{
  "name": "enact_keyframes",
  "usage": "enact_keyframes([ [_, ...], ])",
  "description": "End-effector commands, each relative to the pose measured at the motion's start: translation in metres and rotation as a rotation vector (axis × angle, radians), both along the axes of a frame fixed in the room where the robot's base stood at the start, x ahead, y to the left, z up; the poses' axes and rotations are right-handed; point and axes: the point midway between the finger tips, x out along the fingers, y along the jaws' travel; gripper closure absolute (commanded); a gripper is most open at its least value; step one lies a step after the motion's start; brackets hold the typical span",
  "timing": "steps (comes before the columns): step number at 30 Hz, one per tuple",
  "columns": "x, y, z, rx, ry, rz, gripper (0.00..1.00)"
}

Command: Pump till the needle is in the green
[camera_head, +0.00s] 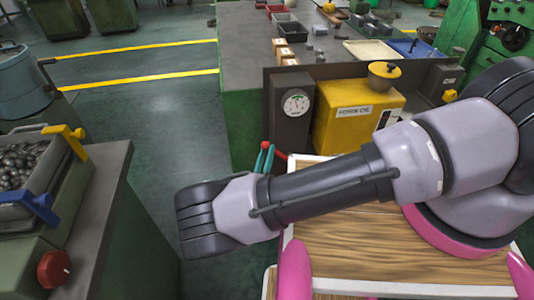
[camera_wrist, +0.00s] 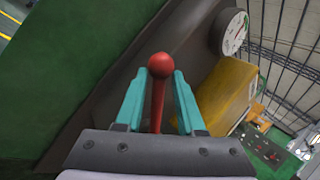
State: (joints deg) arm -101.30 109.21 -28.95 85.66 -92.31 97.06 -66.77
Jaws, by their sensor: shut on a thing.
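The pump lever is a red rod with a round red knob (camera_wrist: 160,65), seen between my gripper's teal fingers in the wrist view. My gripper (camera_wrist: 158,76) is shut on the lever, with the knob at the fingertips. In the head view the gripper (camera_head: 265,158) shows small beside the red knob (camera_head: 265,145), partly hidden by my arm. The round white gauge (camera_head: 296,102) is on a dark panel left of the yellow oil tank (camera_head: 352,115). It also shows in the wrist view (camera_wrist: 235,33). Its needle is too small to read against the coloured band.
A grey-topped bench (camera_head: 250,62) with trays and boxes runs behind the pump. At left stands a green machine with a bin of dark balls (camera_head: 20,165), a red knob (camera_head: 53,269) and blue and yellow handles. Open floor lies between them.

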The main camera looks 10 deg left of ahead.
Motion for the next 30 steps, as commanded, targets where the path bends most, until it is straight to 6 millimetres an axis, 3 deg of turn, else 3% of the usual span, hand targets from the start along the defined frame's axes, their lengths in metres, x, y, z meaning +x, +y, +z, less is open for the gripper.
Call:
enact_keyframes([
  [2, -0.001, 0.002, 0.001, 0.004, -0.001, 0.003, 1.00],
  [3, -0.001, 0.002, 0.001, 0.004, -0.001, 0.003, 0.48],
  [16, 0.000, 0.002, 0.009, 0.004, -0.001, 0.002, 0.48],
  [30, -0.001, 0.002, 0.090, 0.004, -0.001, 0.002, 0.48],
])
